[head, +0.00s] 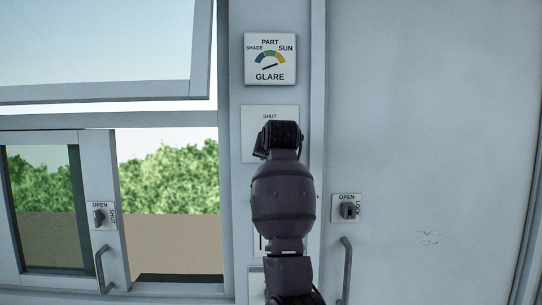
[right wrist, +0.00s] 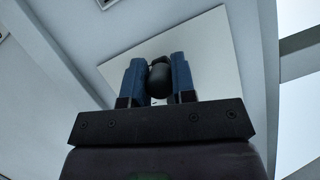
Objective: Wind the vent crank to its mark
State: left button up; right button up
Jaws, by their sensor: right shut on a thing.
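The vent crank's pale plate (head: 251,125), with "SHUT" at its top, is on the post in the head view. My right arm covers most of it, so the crank and any mark are hidden there. In the right wrist view my right gripper (right wrist: 159,78) is shut on a dark rounded crank knob (right wrist: 159,83), held between its two blue fingers in front of the pale plate (right wrist: 205,55). The upper vent pane (head: 100,45) stands tilted open at upper left. My left gripper is not in view.
A "GLARE" dial (head: 270,59) sits above the crank plate. A sliding window with a latch (head: 99,217) and handle (head: 104,270) is at left. A door with a lock knob (head: 347,210) and handle (head: 346,270) stands close on the right.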

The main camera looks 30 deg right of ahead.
jog(key=o, duration=0.9)
jog(key=b+v, duration=0.2)
jog(key=v, duration=0.9)
jog(key=shift+w, duration=0.1)
